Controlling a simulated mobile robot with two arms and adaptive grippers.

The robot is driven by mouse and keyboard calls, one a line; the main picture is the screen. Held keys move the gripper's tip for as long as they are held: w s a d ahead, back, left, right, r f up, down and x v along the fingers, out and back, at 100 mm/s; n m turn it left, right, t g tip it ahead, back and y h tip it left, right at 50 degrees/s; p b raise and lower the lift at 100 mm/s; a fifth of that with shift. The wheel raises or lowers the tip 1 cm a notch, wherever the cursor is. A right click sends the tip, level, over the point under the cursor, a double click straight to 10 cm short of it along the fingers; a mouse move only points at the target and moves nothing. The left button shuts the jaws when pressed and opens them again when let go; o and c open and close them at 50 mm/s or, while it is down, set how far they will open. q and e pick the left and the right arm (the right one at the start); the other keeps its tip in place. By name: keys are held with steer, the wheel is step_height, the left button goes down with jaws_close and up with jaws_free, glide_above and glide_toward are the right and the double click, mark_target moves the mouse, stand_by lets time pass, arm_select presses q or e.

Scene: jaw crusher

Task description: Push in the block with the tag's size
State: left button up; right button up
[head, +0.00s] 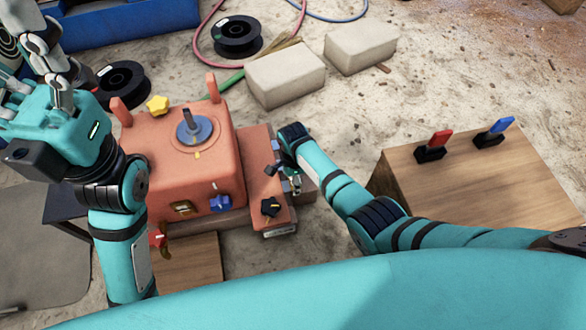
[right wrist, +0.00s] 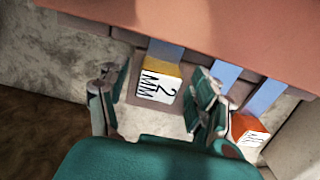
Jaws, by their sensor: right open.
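The salmon-coloured jaw crusher (head: 190,150) stands left of centre in the head view. In the right wrist view a yellow block (right wrist: 160,81) with a white face reading "2 MM" sits on a blue bar, between my open right fingers (right wrist: 157,105), which appear apart from it. An orange-red block (right wrist: 249,133) is right of them, partly cut off, its marking unreadable. In the head view my right gripper (head: 292,182) is at the crusher's right side. My left gripper (head: 55,90) is raised at the left; its opening is unclear. No readable size tag shows.
The crusher bears a blue dial (head: 195,131), a yellow knob (head: 158,105), a blue knob (head: 221,203) and a black knob (head: 270,207). A wooden box (head: 490,185) with red and blue switches stands at right. Pale blocks (head: 286,77) and spools (head: 237,36) lie behind.

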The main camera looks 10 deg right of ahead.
step_height(320, 180, up, 11)
stand_by(0.3)
stand_by(0.5)
